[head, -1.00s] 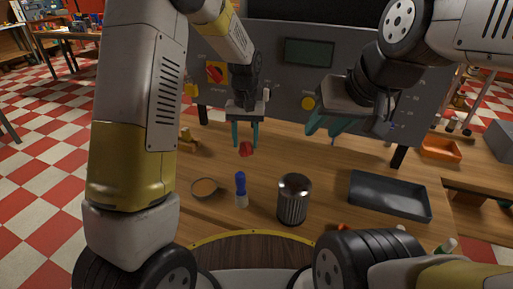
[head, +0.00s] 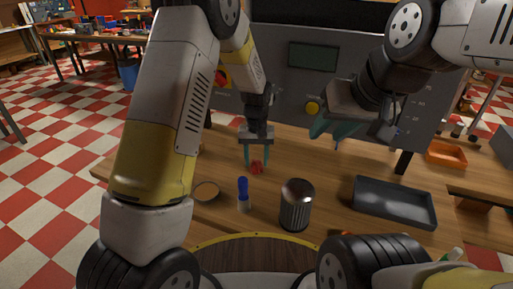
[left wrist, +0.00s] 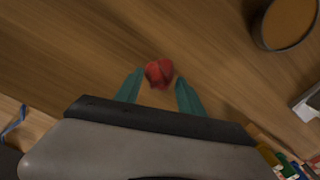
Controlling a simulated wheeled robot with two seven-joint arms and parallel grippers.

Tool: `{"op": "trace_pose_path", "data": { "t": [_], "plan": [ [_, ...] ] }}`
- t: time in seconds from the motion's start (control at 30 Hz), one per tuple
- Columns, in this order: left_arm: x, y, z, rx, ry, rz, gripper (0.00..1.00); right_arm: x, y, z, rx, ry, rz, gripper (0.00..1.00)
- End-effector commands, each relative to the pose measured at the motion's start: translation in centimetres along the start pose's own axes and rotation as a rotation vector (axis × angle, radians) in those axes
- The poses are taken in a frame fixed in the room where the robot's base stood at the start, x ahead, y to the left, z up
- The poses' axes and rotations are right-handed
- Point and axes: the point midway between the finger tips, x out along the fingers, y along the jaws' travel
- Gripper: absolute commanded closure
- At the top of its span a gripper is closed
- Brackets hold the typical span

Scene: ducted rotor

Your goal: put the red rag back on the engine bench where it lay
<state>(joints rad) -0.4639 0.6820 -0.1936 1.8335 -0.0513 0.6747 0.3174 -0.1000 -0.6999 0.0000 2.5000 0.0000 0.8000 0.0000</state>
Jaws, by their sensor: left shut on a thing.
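The red rag (head: 256,168) is a small crumpled red bundle at the fingertips of my left gripper (head: 256,162). In the left wrist view the rag (left wrist: 159,73) shows between the tips of the two teal fingers (left wrist: 157,88), with bench wood behind it. My left gripper is shut on the rag, low over the wooden engine bench (head: 225,218); I cannot tell whether the rag touches the wood. My right gripper (head: 335,127) hangs empty in front of the grey panel; its teal fingers overlap in the view, so their opening is unclear.
A round shallow dish (head: 206,192), a blue-topped bottle (head: 243,194) and a ribbed metal canister (head: 296,205) stand nearer me. A dark tray (head: 395,203) lies to the right. The grey panel (head: 290,85) stands behind. Bare wood lies around the rag.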

Motion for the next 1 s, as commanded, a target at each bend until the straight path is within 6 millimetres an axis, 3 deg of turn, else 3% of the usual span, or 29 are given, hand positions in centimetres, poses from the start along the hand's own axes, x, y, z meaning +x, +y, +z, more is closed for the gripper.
{"op": "trace_pose_path", "data": {
  "t": [0.1, 0.13, 0.23, 0.67, 1.0],
  "plan": [
    [0.1, 0.0, 0.1, 0.000, -0.002, -0.001, 0.86, 0.0, 0.0, 0.0, 0.000, 0.000, 0.000, 0.64],
    [0.2, 0.0, 0.1, 0.000, -0.002, -0.001, 0.48, 0.0, 0.0, 0.0, 0.000, 0.000, 0.000, 0.64],
    [0.2, 0.0, 0.1, 0.000, -0.003, -0.001, 0.29, 0.0, 0.0, 0.0, 0.000, 0.000, 0.000, 0.64],
    [-0.9, 0.0, 0.0, 0.001, 0.002, 0.000, 0.29, 0.0, 0.0, 0.0, 0.000, 0.000, 0.000, 0.64],
    [-7.7, 0.1, -0.1, 0.001, 0.003, 0.001, 0.29, 0.0, 0.0, 0.0, 0.000, 0.000, 0.000, 0.64]
  ]
}}
